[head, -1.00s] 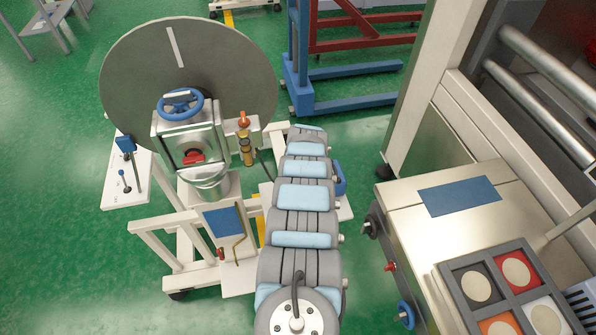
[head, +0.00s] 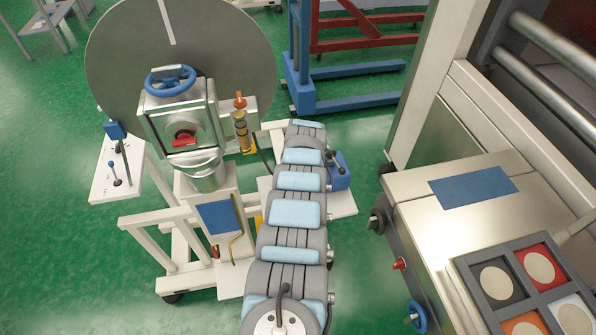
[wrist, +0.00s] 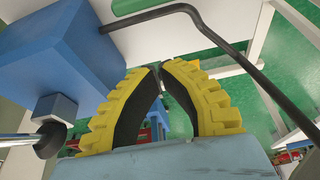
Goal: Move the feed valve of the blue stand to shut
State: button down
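A blue box (head: 338,172) with a dark lever (head: 332,155) stands on a white shelf at the right of the white stand frame. In the wrist view a large blue block (wrist: 65,55) fills the upper left, with a silver rod ending in a black knob (wrist: 48,140) below it. A bent black bar (wrist: 215,35) crosses the top. My gripper (wrist: 160,68) has its yellow fingers converged with their tips together and nothing visible between them. It is close to the block, apart from the knob. In the head view my arm hides it. No label identifies the feed valve.
The stand carries a grey disc (head: 120,65), a blue handwheel (head: 170,80) and a red knob (head: 184,139). A metal machine (head: 440,240) stands close on the right. Green floor is free between them.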

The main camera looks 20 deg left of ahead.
jog(key=shift+b+x, duration=1.7)
jog(key=shift+b, duration=1.2)
jog(key=shift+s+d+r+p, duration=0.2)
jog(key=shift+r+p, duration=0.3)
jog(key=shift+p, duration=0.55)
jog(key=shift+s+d+p, duration=0.15)
jog(key=shift+p, duration=0.75)
jog(key=s+p, duration=0.1)
jog(key=p, duration=0.3)
jog(key=shift+s+d, duration=0.1)
jog(key=shift+d, duration=0.25)
jog(key=shift+s+p, duration=0.15)
jog(key=shift+p, duration=0.15)
jog(key=shift+s+d+f+p, duration=0.15)
jog(key=shift+s+d+p, duration=0.35)
jog(key=shift+p, duration=0.75)
jog(key=shift+s, duration=0.15)
jog(key=shift+d+p, duration=0.15)
jog(key=shift+p, duration=0.15)
